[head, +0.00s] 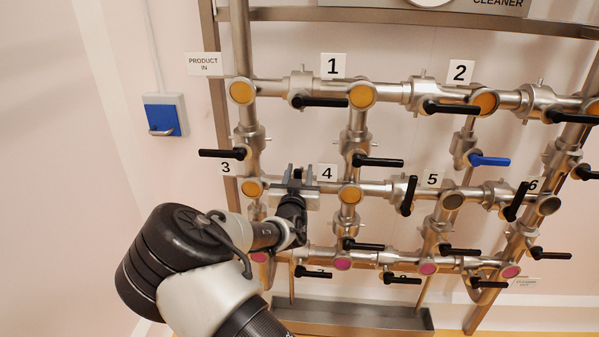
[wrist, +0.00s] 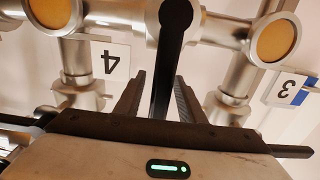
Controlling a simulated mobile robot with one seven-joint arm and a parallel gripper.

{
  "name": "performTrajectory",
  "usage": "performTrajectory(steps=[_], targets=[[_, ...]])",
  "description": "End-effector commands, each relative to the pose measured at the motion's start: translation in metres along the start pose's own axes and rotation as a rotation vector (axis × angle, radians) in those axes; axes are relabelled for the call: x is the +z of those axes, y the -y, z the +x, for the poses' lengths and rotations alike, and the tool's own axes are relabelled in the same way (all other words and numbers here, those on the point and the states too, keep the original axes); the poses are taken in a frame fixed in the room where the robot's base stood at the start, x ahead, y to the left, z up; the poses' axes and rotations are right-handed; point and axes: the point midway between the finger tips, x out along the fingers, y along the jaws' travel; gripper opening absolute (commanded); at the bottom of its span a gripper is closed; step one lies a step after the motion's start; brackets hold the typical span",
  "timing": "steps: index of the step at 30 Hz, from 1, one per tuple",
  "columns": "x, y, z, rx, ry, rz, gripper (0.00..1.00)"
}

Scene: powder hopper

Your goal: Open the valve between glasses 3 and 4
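Orange sight glass 3 (head: 252,188) and orange sight glass 4 (head: 350,196) sit on the middle pipe row. In the wrist view the picture is upside down, with glass 4 (wrist: 52,10) at left and glass 3 (wrist: 276,40) at right. The black valve handle (wrist: 172,45) between them lies crosswise to the pipe. My gripper (head: 298,174) is at this valve and hides most of it in the head view. In the wrist view its two fingers (wrist: 158,90) stand apart, one each side of the handle, with a gap visible on the left side.
Other black handles surround the spot, including one above glass 3 (head: 222,154) and one above glass 4 (head: 378,162). A blue handle (head: 489,160) is farther right. A metal trough (head: 352,316) is below. The wall at left is mostly clear.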

Motion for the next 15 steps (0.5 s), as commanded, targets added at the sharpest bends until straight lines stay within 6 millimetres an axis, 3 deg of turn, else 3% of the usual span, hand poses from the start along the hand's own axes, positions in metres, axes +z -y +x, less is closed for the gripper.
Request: performTrajectory(steps=[6,12,15], targets=[[-0.0002,-0.0002,0.0003,0.0,0.0,0.0,0.36],[-0.0002,-0.0003,0.0001,0.0,0.0,0.0,0.02],[-0.0002,-0.0003,0.0,0.001,0.0,0.0,0.0]])
